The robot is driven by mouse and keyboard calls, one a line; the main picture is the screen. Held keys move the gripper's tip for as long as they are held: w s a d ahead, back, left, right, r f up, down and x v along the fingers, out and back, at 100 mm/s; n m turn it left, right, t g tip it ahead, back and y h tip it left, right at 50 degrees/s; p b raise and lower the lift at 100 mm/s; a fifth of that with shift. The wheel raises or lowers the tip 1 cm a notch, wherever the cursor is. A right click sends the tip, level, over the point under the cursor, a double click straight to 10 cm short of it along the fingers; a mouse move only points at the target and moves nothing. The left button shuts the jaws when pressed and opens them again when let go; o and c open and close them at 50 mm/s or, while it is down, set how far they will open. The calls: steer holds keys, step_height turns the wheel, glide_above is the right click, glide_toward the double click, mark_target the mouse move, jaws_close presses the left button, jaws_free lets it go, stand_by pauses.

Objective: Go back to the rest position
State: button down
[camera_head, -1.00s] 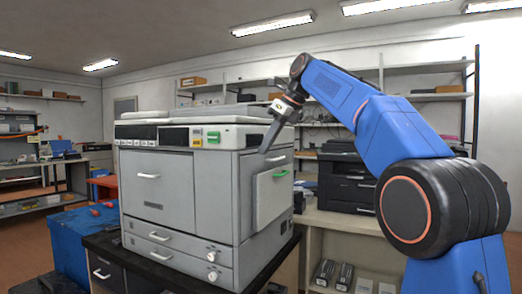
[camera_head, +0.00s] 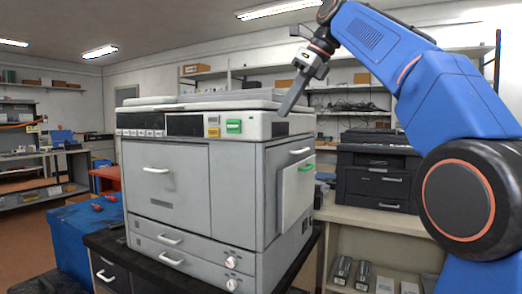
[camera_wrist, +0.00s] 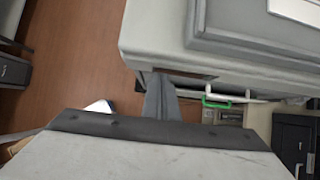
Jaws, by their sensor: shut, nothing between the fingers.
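My gripper (camera_head: 285,113) is shut and empty. It points down beside the upper right corner of the big grey copier (camera_head: 168,180); I cannot tell whether its tips touch the copier. The fingers also show in the wrist view (camera_wrist: 160,98), by the edge of the copier's light top (camera_wrist: 150,35). My blue arm reaches in from the right of the head view. The copier's front doors look closed. A side panel (camera_head: 298,192) with a green handle (camera_head: 306,168) is on its right side, below my gripper.
The copier stands on a black-topped cabinet (camera_head: 107,247). A black printer (camera_head: 376,183) sits on a bench to the right, with several cartridges on the shelf below. A blue bin (camera_head: 70,240) with red-handled items stands at left. Open air lies above the copier.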

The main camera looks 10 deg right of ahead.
steer(key=shift+s+f, duration=0.1)
steer(key=s+d+f+n+h, duration=0.1)
steer(key=s+d+f+n, duration=0.3)
steer(key=f, duration=1.3)
steer(key=s+d+f+n+h, duration=0.2)
steer(key=s+d+f+n, duration=0.1)
steer(key=s+f+n, duration=0.9)
steer(key=s+d+f+n+t+h, duration=0.1)
steer(key=s+d+f+n, duration=0.3)
steer(key=s+f+n, duration=0.5)
steer(key=s+f, duration=0.3)
steer(key=f, duration=0.4)
steer(key=s+f+h, duration=0.1)
steer(key=s+f, duration=0.2)
steer(key=f, duration=0.3)
steer(key=shift+d+f, duration=0.35)
